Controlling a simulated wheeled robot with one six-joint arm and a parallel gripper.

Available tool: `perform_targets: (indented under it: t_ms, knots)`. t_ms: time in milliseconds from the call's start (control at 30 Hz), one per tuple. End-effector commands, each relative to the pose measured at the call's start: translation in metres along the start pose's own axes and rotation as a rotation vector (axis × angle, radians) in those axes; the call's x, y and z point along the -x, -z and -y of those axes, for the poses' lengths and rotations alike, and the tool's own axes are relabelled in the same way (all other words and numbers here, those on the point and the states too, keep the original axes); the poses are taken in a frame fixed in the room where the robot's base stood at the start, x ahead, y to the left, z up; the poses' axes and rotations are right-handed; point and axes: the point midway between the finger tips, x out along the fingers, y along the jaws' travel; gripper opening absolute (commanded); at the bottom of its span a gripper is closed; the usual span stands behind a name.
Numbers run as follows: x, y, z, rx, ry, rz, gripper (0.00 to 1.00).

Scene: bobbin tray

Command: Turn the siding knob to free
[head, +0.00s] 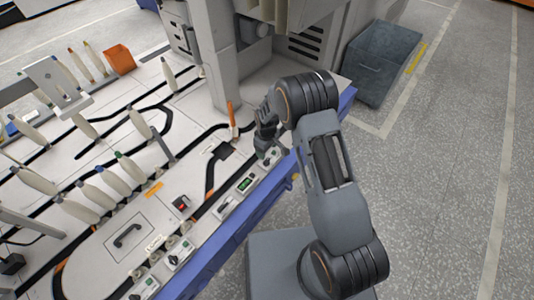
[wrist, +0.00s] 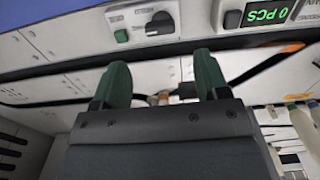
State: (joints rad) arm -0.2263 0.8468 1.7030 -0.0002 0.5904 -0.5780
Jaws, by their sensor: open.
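A dark rotary knob (wrist: 160,24) sits on a light control plate (wrist: 118,19) at the top of the wrist view, with a green button (wrist: 121,36) beside it. The plate's small labels are too small to read, so I cannot confirm it is the siding knob or tell its setting. My gripper (wrist: 162,72) has two green fingers spread apart, with nothing between them. The knob lies beyond the fingertips, apart from them. In the head view, my gripper (head: 266,148) hangs over the table's front edge, close to a control plate (head: 270,158) and partly hiding it.
A counter display (wrist: 267,12) reading 0 PCS is beside the plate. Other control plates (head: 178,252) line the front edge. Bobbins (head: 115,181) stand across the table. A grey bin (head: 382,62) is on the floor.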

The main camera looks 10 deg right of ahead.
Motion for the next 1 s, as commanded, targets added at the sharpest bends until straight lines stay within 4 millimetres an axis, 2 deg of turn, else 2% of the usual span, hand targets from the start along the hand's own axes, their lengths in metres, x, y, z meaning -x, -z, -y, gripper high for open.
perform_targets:
  t_ms: [33, 100, 333, 533, 1000]
  knots:
    - [0.015, 0.0, 0.0, 0.0, -0.001, -0.002, 0.68]
    - [0.026, 0.0, 0.0, 0.0, 0.0, 0.0, 0.68]
    - [0.053, 0.0, 0.0, 0.001, 0.0, 0.0, 0.68]
    - [0.061, 0.0, 0.001, 0.001, 0.001, 0.002, 0.68]
    - [0.062, 0.0, 0.0, 0.001, 0.001, 0.001, 0.68]
